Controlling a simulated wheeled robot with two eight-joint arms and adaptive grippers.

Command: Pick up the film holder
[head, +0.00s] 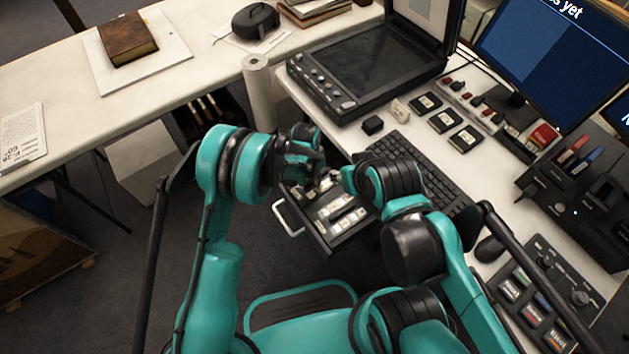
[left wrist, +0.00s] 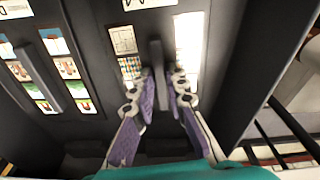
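A dark film holder (left wrist: 125,40) with pale and coloured film windows and a raised central grip bar lies in an open drawer (head: 340,240). A second similar film holder (left wrist: 38,70) lies to its left in the left wrist view. In the head view the drawer's film holders (head: 345,219) are partly hidden by my arms. My left gripper (left wrist: 162,75) is open, its purple-padded fingers on either side of the first holder's grip bar, with a small gap seeming to remain. My right gripper is near the drawer, its fingers hidden behind its wrist in the head view.
The drawer has a white handle (head: 287,218). A keyboard (head: 420,170), a flatbed scanner (head: 365,70) and small black cases (head: 444,121) stand on the desk above. A paper roll (head: 258,92) stands left of the desk. A dark drawer wall (left wrist: 245,70) rises right of my left fingers.

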